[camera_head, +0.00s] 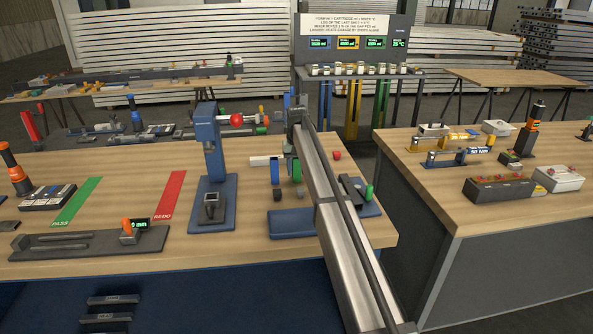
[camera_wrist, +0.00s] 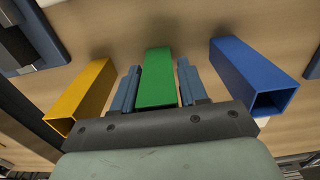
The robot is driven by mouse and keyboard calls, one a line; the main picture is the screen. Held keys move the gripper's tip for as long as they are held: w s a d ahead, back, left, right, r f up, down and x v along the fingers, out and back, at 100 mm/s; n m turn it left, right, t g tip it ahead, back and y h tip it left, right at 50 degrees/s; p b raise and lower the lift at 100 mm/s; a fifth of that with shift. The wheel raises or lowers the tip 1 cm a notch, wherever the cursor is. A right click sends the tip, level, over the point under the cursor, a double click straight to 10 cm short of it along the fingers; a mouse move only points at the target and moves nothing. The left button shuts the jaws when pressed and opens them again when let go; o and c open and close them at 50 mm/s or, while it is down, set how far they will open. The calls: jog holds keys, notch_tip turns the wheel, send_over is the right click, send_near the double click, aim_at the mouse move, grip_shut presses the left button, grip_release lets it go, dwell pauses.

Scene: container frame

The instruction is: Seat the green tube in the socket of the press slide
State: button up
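The green tube (camera_wrist: 158,78) is upright between the two blue-grey fingers of my gripper (camera_wrist: 158,85) in the wrist view. Its near end is hidden under the gripper body, and its far end reaches past the fingertips, close to the tabletop. Narrow gaps show between the tube and the fingertips, so my gripper looks open around it. A yellow tube (camera_wrist: 80,95) stands to the left and a blue tube (camera_wrist: 255,78) to the right, both apart from the fingers. In the head view the press (camera_head: 207,150) stands on a blue base, with a dark socket-like block (camera_head: 212,205) in front.
My arm crosses the right part of the workbench in the head view. A blue plate (camera_head: 291,223) lies near the front edge. The green PASS strip (camera_head: 78,202) and red REDO strip (camera_head: 169,195) lie left of the press. A second bench (camera_head: 470,208) stands to the right.

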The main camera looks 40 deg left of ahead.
jog(key=c, duration=0.7)
jog(key=shift+r, duration=0.1)
notch_tip(320, 180, up, 10)
jog(key=f, duration=0.1)
jog(key=d+m, duration=0.5)
jog(key=d, duration=2.4)
jog(key=s+d+f+m, duration=0.1)
jog(key=s+d+f, duration=0.2)
jog(key=d, duration=1.3)
jog(key=s+d+f+m, duration=0.1)
jog(key=s+d+f, duration=0.2)
jog(key=d+f, duration=0.4)
jog(key=s+d+f+m, duration=0.2)
jog(key=d+f, duration=0.4)
jog(key=d, duration=1.9)
jog(key=shift+s+d+f, duration=0.1)
jog(key=shift+s, duration=0.4)
